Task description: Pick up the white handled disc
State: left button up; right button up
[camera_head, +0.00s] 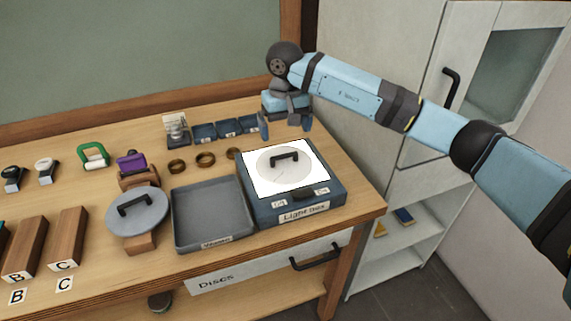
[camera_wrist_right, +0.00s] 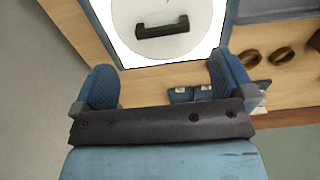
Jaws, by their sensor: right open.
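The white handled disc (camera_head: 272,172) lies on the bright top of the light box (camera_head: 300,216) at the right of the bench. Its black bar handle (camera_head: 285,159) stands up across its middle. In the right wrist view the disc (camera_wrist_right: 155,51) and its black handle (camera_wrist_right: 162,29) show at the top, ahead of the fingers. My right gripper (camera_head: 286,124) is open and empty, above the bench behind the light box, apart from the disc. It also shows in the right wrist view (camera_wrist_right: 160,85) with blue fingers spread wide. My left gripper is not in view.
A grey handled disc (camera_head: 150,222) sits on a wooden stand at the left. An empty dark tray (camera_head: 183,242) stands beside the light box. Several brass rings (camera_head: 206,159) and small blue bins (camera_head: 229,127) lie behind. A white cabinet (camera_head: 375,50) stands at the right.

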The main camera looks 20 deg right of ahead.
aim_at(285, 156)
notch_tip(285, 156, down, 9)
jog(key=shift+f+p, duration=0.2)
jog(key=shift+p, duration=0.15)
jog(key=shift+c, duration=0.2)
jog(key=c, duration=0.9)
jog(key=shift+r, duration=0.1)
jog(key=shift+c, duration=0.2)
